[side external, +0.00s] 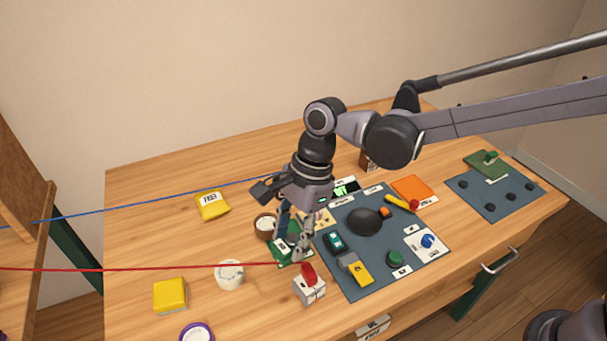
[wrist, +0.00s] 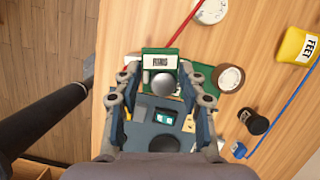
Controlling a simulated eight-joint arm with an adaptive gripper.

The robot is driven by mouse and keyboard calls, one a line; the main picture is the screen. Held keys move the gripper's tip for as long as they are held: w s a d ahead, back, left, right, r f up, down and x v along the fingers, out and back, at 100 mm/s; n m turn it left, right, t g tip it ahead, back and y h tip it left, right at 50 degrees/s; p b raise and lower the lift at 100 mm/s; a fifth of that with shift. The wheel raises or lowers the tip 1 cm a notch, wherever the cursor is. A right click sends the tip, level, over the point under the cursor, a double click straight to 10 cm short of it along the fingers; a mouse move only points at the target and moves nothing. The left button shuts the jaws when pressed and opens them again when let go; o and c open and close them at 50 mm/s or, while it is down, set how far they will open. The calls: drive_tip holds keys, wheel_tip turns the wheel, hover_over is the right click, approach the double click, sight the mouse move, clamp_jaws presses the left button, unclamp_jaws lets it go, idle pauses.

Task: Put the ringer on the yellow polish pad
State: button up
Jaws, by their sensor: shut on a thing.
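The ringer (wrist: 163,84), a silver dome with a green labelled part beside it, lies between my gripper's fingers in the wrist view. My gripper (side external: 291,248) is shut on it, low over a green pad (side external: 285,258) with a white label; the arm and fingers largely hide the ringer in the side view. I cannot tell whether it touches the pad. A plain yellow block (side external: 170,294), which looks like the yellow polish pad, lies at the front left of the table, apart from my gripper. Its top is bare.
A yellow labelled packet (side external: 212,205) lies farther back. A white round pot (side external: 230,274), a brown cup (side external: 265,226) and a purple-rimmed dish (side external: 197,332) stand nearby. A white box with a red top (side external: 309,288) stands in front. The blue-grey mat (side external: 345,285) holds several parts.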

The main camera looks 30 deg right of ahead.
drive_tip(key=w+a+r+m, duration=0.2)
drive_tip(key=w+a+r, duration=0.1)
drive_tip(key=w+a, duration=0.85)
hover_over(163, 294)
drive_tip(key=d, duration=0.1)
drive_tip(key=shift+t, duration=0.4)
wheel_tip(163, 294, down, 7)
drive_tip(key=shift+d+r, duration=0.15)
drive_tip(key=shift+f, duration=2)
drive_tip(key=shift+f, duration=0.15)
drive_tip(key=o, duration=1.3)
